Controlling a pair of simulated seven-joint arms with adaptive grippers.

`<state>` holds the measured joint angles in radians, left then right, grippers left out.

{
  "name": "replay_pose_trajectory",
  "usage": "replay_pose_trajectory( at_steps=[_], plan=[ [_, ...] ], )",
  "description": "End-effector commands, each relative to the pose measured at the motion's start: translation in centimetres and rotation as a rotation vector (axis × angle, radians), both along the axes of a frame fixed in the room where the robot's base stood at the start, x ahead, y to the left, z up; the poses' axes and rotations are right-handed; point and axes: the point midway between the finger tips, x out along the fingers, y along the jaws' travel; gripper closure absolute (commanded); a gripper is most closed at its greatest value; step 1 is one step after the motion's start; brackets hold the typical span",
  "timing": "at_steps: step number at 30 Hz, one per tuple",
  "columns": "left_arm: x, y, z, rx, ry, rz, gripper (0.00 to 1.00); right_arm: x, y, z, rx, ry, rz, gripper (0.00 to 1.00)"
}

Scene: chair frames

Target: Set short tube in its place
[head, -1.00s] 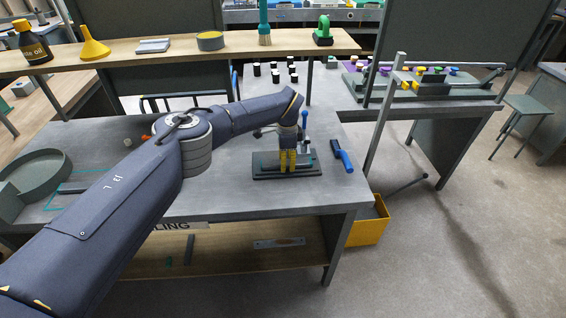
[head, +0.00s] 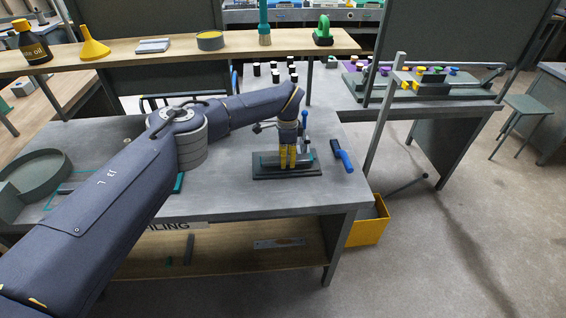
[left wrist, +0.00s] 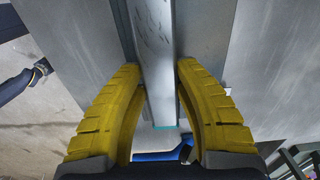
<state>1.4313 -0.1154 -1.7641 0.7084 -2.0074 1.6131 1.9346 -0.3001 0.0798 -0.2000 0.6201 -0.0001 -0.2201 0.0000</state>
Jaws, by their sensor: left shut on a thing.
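The short tube (left wrist: 157,60) is a grey metal bar that runs between the yellow fingers of my left gripper (left wrist: 158,70) in the left wrist view. In the head view my left gripper (head: 288,164) points down over a dark fixture plate (head: 287,175) on the grey workbench. The tube (head: 269,158) lies level along the fixture there, its middle hidden by the fingers. My left gripper is shut on it. I cannot tell whether the tube rests fully in the fixture. My right gripper is not in view.
A clamp with a blue handle (head: 305,121) stands just behind the fixture. A blue-handled brush (head: 343,157) lies to its right, near the bench edge. Several black-and-white pegs (head: 274,76) stand farther back. A round grey tray (head: 36,172) is at the left.

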Motion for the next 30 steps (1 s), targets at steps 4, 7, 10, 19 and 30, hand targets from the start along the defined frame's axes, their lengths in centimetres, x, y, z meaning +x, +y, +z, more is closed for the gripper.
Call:
replay_pose_trajectory(
  at_steps=[4,7,10,19,30],
  plan=[
    [0.03,0.01,0.04,0.000,0.000,0.000,1.00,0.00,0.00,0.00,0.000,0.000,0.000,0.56],
    [0.03,0.01,0.03,0.000,-0.001,0.000,0.54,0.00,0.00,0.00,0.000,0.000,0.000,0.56],
    [0.03,0.01,0.03,0.000,0.000,0.000,0.43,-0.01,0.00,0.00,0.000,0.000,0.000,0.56],
    [0.01,0.02,-0.01,0.000,0.000,0.000,0.25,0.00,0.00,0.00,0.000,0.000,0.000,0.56],
    [0.05,0.00,0.66,0.000,-0.001,0.000,0.25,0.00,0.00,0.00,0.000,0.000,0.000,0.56]
  ],
)
